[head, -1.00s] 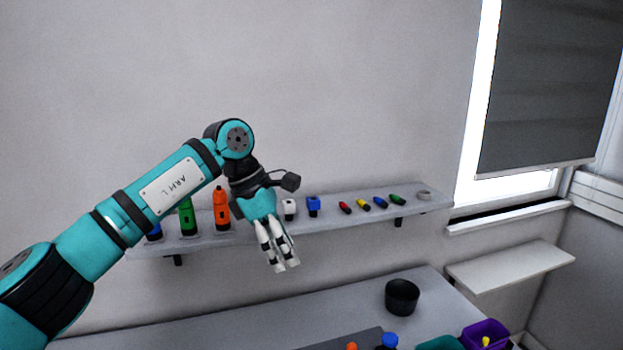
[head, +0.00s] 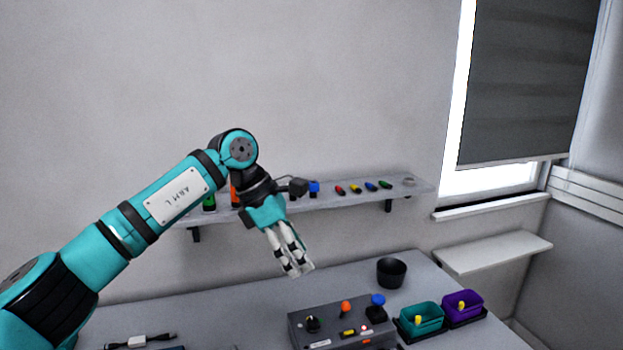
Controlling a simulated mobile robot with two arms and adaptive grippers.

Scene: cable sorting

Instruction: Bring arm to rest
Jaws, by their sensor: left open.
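My left arm (head: 178,194), teal and black with a white label plate, reaches in from the left of the head view. My left gripper (head: 301,272) points down and to the right, with pale fingers. It is open and I see nothing between its fingers. It hangs in front of the wall shelf, and in the picture its fingertips lie just above the grey control box. I cannot tell its exact height over the table. My right gripper is not in view.
The grey control box (head: 322,327) has orange and blue knobs. A black cup (head: 391,272), teal bin (head: 421,318) and purple bin (head: 462,306) stand to its right. A cable (head: 140,341) lies at the front left. The wall shelf (head: 350,201) holds several small coloured items, partly hidden by my arm.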

